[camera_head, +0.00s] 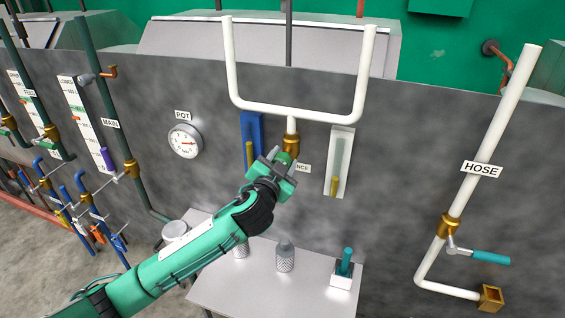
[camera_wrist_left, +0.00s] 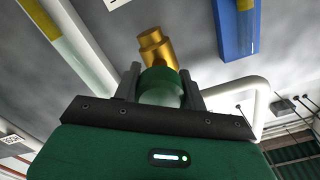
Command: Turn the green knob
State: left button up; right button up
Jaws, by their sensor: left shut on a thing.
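The green knob (camera_wrist_left: 160,84) sits on the end of a brass valve body (camera_wrist_left: 157,46) in the left wrist view. The brass valve (camera_head: 291,143) also shows in the head view, below the white U-shaped pipe on the grey wall. My left gripper (camera_wrist_left: 160,88) has one finger on each side of the green knob and is shut on it. In the head view my left gripper (camera_head: 279,168) reaches up from the lower left and covers most of the knob. My right gripper is not in view.
A blue-backed gauge tube (camera_head: 251,140) and a white-backed one (camera_head: 340,160) flank the valve. A small table (camera_head: 215,291) below holds several items. A pot dial (camera_head: 185,141) is at left, a hose valve (camera_head: 449,226) with a teal handle at right.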

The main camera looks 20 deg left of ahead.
pick_arm(q)
jog(key=m+p, duration=0.1)
jog(key=m, duration=0.5)
jog(key=shift+r, duration=0.1)
jog(key=shift+m+p, duration=0.3)
jog(key=shift+m, duration=0.1)
jog(key=o, duration=1)
jog(key=shift+s, duration=0.1)
